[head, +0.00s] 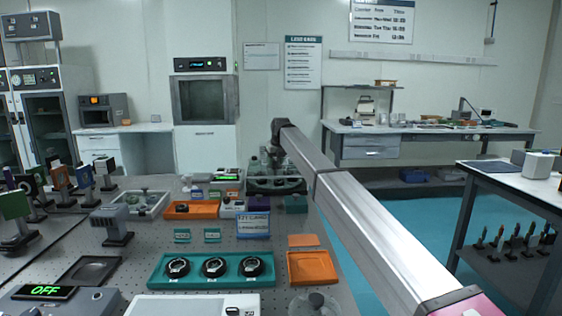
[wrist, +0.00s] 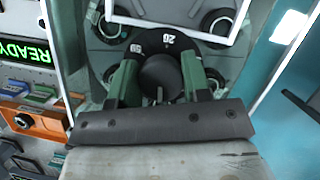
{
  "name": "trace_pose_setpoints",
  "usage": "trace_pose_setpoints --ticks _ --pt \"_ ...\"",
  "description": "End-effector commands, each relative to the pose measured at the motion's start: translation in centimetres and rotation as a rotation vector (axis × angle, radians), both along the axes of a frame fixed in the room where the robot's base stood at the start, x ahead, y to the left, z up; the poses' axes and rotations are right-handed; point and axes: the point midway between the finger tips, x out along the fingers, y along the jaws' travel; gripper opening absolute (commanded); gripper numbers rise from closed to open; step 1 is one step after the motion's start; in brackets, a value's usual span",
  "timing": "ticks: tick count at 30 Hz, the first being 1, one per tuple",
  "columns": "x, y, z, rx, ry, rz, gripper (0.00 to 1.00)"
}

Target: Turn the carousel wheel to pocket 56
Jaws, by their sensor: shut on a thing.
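The carousel wheel (wrist: 152,42) is dark with white numbers; one looks like 20, another beside it is hard to read. A round black knob (wrist: 162,80) sits at its middle. My gripper (wrist: 160,76) is shut on the knob, with a green finger on each side of it. In the head view the carousel (head: 275,184) stands at the far end of the bench, below the end of my arm, and my gripper cannot be made out clearly. Several round dark pockets surround the wheel. I cannot tell which pocket is selected.
A green READY display (wrist: 25,50) and an orange tray (wrist: 40,122) lie left of the carousel. In the head view, a teal tray (head: 212,284) with several round mounts and an orange tray (head: 312,267) are nearer on the bench. Blue floor (head: 405,215) is open to the right.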

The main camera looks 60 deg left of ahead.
Motion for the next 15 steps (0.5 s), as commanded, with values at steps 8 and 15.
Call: trace_pose_setpoints --ticks 8,15 --pt "0.05 -0.06 0.03 0.0 -0.002 -0.001 0.01" --pt "0.06 -0.05 0.02 0.0 -0.001 0.0 0.69"
